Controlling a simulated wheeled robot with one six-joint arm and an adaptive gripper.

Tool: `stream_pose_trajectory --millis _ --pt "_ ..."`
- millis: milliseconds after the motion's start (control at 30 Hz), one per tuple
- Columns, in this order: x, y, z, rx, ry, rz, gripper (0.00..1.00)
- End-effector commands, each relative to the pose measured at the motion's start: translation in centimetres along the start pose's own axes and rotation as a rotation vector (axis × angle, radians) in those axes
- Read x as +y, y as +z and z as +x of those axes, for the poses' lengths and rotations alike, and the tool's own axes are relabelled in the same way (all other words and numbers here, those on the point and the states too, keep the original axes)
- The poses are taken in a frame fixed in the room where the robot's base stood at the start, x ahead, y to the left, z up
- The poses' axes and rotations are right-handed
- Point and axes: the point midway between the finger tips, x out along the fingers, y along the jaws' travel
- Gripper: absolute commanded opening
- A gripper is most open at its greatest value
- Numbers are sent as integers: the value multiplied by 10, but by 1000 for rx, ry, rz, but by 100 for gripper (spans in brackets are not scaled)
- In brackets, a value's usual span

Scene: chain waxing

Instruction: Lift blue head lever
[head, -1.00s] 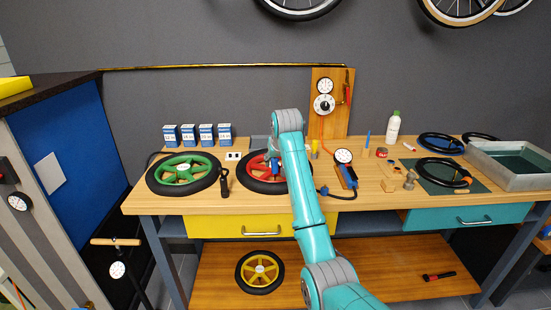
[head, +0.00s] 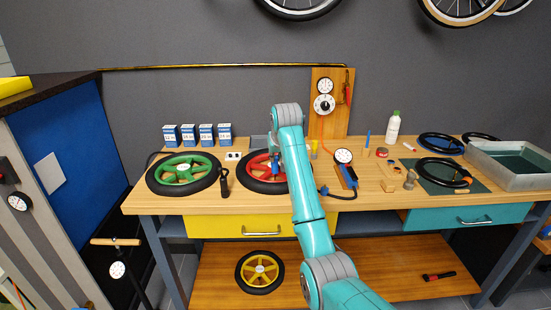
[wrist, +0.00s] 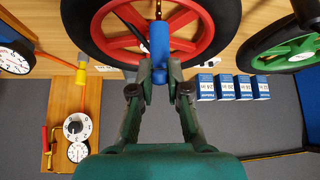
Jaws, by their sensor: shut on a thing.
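The blue head (wrist: 159,40) of the lever is an upright cylinder in the wrist view, in front of the red-rimmed wheel (wrist: 205,42). My gripper (wrist: 158,73) is shut on the blue head's near end, one finger on each side. A thin metal stem shows past the head's far end. In the head view the red wheel (head: 256,171) lies on the bench, and my arm covers part of it. My gripper and the lever are mostly hidden there.
A green wheel (head: 183,173) lies to the left, with a black pump (head: 224,183) between the wheels. Several blue-and-white boxes (head: 207,134) stand behind. A round gauge (head: 343,156) and a wooden gauge board (head: 326,105) are to the right.

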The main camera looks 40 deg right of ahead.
Motion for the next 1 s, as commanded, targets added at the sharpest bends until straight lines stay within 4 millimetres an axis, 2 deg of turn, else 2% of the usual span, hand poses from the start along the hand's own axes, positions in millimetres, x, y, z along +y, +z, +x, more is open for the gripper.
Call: stream_pose_trajectory --millis 1000 --pt "0 -22 -10 3 0 0 4"
